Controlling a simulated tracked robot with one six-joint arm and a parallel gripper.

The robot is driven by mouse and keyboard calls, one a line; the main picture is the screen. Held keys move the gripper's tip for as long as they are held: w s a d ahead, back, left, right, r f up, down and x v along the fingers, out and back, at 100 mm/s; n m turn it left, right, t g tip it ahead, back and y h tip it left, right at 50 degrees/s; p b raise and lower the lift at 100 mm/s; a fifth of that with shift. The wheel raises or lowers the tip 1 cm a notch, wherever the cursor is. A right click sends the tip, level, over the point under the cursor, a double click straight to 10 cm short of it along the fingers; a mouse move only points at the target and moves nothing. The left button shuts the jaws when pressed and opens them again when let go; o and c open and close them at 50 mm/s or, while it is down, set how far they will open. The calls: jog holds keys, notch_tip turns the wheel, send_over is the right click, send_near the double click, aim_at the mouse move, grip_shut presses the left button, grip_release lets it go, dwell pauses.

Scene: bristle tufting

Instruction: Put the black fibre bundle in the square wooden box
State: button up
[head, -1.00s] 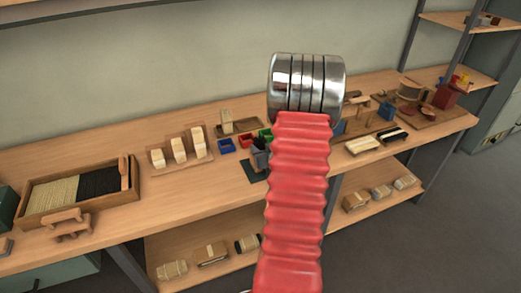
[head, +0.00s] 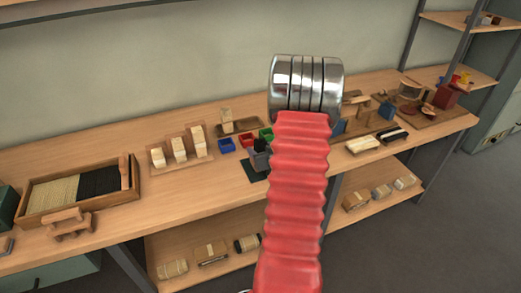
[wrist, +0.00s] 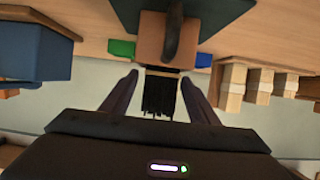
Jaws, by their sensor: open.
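In the wrist view, which shows the bench upside down, a black fibre bundle (wrist: 159,97) with a pale band at its upper end lies in line between the two fingers of my gripper (wrist: 157,88). The fingers are apart, with a gap on each side of the bundle; I see no clear contact. A brown square-faced piece (wrist: 150,42) adjoins the pale band, with a dark grey bar across it. I cannot tell whether this piece is the square wooden box. In the head view, my red arm and its metal rings hide the middle of the bench, and I cannot make out the gripper.
Blue (head: 227,146), red (head: 247,139) and green (head: 266,134) bins stand mid-bench. Pale blocks on a stepped stand (head: 180,149) are left of them. A wooden tray (head: 133,193) of pale and black fibres is further left. Bare bench lies in front of the stand.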

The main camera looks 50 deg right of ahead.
jog(key=shift+s+a+r, duration=0.2)
jog(key=shift+s+r, duration=0.1)
jog(key=shift+s, duration=0.15)
jog(key=v, duration=1.1)
dwell(0.4)
